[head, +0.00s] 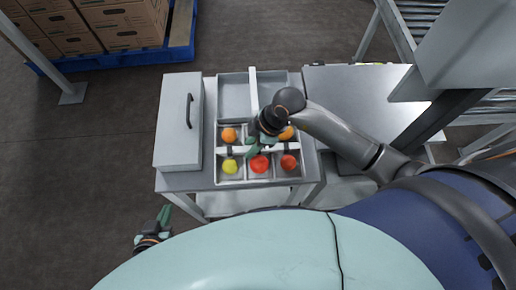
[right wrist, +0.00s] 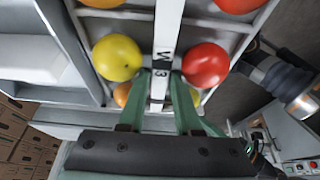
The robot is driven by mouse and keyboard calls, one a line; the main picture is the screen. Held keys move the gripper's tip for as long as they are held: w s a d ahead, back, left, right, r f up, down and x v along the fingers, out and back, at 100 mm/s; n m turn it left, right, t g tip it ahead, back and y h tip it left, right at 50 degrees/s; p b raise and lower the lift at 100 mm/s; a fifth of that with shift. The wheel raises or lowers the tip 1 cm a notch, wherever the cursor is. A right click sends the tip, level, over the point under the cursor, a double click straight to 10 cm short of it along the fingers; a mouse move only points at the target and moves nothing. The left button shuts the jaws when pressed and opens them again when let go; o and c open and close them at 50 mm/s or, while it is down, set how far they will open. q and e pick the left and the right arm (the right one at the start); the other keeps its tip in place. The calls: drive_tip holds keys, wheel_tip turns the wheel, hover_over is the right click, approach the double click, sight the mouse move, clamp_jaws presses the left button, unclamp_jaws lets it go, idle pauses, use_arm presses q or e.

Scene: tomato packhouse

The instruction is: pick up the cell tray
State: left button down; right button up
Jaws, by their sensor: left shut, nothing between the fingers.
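The cell tray (head: 244,182) is a light grey tray on the table. Its cells hold yellow, orange and red tomatoes, and a white bar handle (right wrist: 168,30) runs between the two rows. My right gripper (head: 256,148) is over the middle of the tray and hides one far cell. In the right wrist view its green fingers (right wrist: 161,78) stand on either side of the bar, close to it; whether they press on it I cannot tell. My left gripper (head: 164,214) is shut and empty, low beside the table's front left, away from the tray.
A grey box with a dark handle (head: 189,110) stands left of the tray. An empty grey bin (head: 234,95) with a white strip lies behind it. A steel worktop (head: 355,95) is at the right. Cartons (head: 125,38) on a blue pallet (head: 180,50) stand at the back left.

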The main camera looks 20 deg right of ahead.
drive_tip(key=shift+f, duration=0.25)
drive_tip(key=shift+c, duration=0.4)
clamp_jaws()
